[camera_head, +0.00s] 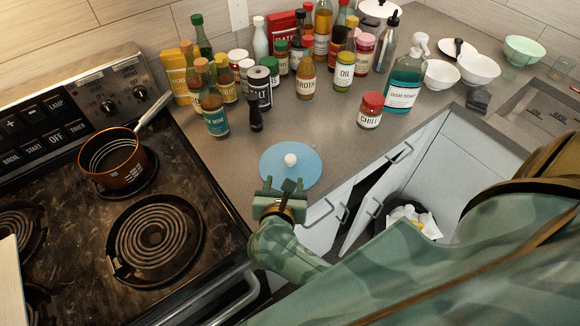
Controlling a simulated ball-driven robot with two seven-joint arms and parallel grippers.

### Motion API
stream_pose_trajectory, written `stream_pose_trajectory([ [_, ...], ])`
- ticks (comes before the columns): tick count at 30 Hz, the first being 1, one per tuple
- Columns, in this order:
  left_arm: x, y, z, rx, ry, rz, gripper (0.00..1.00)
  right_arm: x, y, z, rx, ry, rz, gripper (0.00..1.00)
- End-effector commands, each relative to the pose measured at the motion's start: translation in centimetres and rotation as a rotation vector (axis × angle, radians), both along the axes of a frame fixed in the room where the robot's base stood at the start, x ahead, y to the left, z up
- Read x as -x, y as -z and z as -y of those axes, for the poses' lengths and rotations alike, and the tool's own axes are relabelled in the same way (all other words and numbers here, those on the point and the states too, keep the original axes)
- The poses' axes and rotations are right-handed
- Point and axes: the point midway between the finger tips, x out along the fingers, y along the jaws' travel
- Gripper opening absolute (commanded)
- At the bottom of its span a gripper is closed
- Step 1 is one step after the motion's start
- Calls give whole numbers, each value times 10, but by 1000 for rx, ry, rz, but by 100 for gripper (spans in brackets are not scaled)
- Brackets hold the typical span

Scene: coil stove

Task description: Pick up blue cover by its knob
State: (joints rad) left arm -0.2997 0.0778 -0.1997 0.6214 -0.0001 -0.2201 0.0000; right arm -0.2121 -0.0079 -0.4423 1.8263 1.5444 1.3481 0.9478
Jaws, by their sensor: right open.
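The blue cover (292,172) is a flat round lid lying on the grey counter near its front edge, right of the stove. Its white knob (290,160) stands up at the middle. My right gripper (279,184) is open and empty at the near left edge of the cover, short of the knob. It hides a small part of the cover's near rim; I cannot tell whether it touches it. My left gripper does not show.
A copper pot (113,162) stands on a back burner of the coil stove (160,215). Several bottles and jars crowd the counter behind the cover, with a red-capped chili jar (370,110) to its right. White bowls (478,70) sit farther right. An open cabinet door lies below.

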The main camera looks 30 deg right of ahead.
Motion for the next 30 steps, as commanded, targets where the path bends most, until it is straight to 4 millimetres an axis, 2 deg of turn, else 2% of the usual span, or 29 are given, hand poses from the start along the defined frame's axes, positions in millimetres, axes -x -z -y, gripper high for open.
stream_pose_trajectory([
  [1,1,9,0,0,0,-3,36,-10,9,8,5,-1,1,56],
  [6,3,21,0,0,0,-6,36,-33,20,26,5,-2,0,56],
  [11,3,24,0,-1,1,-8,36,-42,23,33,4,-2,0,56],
  [19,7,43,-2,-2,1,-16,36,-69,41,59,6,-2,0,56],
  [23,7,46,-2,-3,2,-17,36,-76,43,64,5,-2,1,56],
  [29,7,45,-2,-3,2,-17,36,-76,41,64,4,-2,0,56],
  [30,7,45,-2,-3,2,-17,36,-76,41,64,4,-2,0,44],
])
